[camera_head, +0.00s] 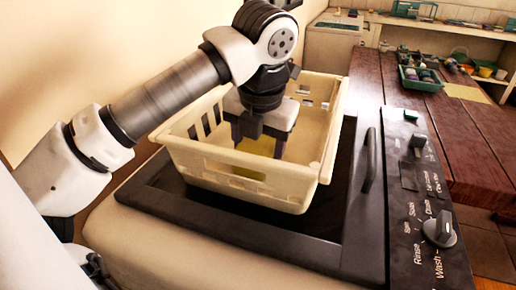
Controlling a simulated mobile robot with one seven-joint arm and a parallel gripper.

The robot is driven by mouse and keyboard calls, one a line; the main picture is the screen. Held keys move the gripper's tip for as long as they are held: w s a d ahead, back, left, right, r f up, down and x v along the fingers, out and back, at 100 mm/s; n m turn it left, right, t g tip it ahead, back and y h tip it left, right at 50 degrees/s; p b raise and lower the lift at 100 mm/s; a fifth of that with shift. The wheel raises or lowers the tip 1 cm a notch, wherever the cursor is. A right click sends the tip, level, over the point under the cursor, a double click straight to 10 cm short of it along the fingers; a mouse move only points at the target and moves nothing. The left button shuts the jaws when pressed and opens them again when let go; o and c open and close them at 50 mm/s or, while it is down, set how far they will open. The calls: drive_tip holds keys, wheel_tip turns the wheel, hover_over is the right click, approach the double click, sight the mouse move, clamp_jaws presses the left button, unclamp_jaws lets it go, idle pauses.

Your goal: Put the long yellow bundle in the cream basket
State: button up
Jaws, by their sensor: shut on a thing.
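The cream basket (222,166) stands on top of the dark-lidded washing machine. My gripper (258,143) points down inside the basket, its fingers behind the near wall. It is shut on the long yellow bundle (255,147), which shows as a yellow patch between and below the fingers. The basket's near wall and my gripper hide most of the bundle. I cannot tell whether the bundle touches the basket floor.
A black handle (369,160) rises from the lid to the right of the basket. A control panel with knobs (440,228) lies further right. A wooden table holds a green tray (420,80) of small items at the back right.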

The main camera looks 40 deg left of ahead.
drive_tip(key=shift+f, duration=0.1)
drive_tip(key=o, duration=1.2)
drive_tip(key=shift+c, duration=0.2)
drive_tip(key=p+v, duration=0.7)
drive_tip(key=v, duration=0.5)
